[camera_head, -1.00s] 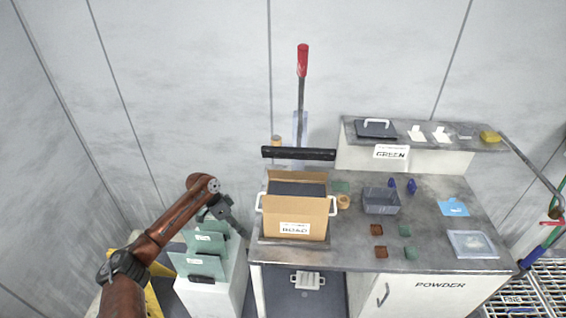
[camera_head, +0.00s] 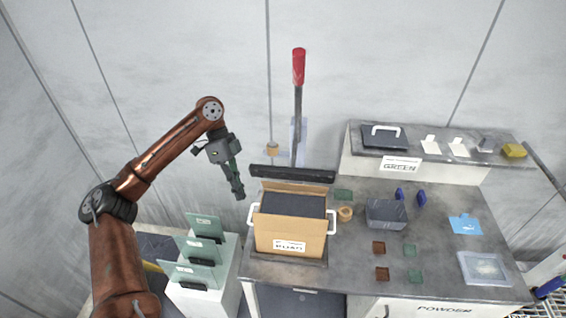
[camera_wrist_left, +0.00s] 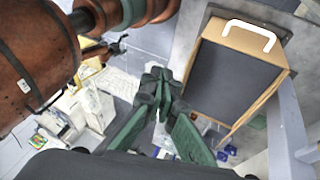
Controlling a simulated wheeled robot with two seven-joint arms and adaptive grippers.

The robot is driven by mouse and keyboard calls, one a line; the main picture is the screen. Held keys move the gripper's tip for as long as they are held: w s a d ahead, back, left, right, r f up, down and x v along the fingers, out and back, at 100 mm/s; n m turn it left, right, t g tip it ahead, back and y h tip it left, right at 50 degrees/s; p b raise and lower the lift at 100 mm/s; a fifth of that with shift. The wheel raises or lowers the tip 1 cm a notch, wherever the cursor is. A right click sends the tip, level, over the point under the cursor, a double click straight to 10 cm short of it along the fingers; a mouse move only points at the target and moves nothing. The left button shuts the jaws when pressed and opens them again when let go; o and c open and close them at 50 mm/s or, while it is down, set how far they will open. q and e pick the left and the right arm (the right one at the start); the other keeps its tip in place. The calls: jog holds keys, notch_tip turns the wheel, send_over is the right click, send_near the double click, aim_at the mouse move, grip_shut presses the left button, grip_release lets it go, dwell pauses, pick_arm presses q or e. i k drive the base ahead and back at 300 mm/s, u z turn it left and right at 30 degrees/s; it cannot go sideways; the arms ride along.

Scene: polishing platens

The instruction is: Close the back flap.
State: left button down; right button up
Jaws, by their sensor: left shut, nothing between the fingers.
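The cardboard box (camera_head: 289,241) stands on the left part of the workbench, with a printed label on its front and white handles on its sides. Its back flap (camera_head: 296,187) stands up behind the dark top of its contents. In the left wrist view the box (camera_wrist_left: 284,64) is at the upper right, with the dark panel (camera_wrist_left: 226,78) inside its rim. My left gripper (camera_head: 239,193) is shut and empty, hanging left of the box and apart from it. Its closed fingers (camera_wrist_left: 158,92) show in the left wrist view. My right gripper is not seen.
A black bar (camera_head: 291,174) and a red-handled lever (camera_head: 298,68) stand close behind the box. Green plates (camera_head: 197,249) stand on a white pedestal to the left. A tape roll (camera_head: 345,213) and grey bin (camera_head: 387,213) lie right of the box.

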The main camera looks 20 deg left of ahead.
aim_at(270, 185)
jog(key=i, duration=0.9)
jog(key=z, duration=0.05)
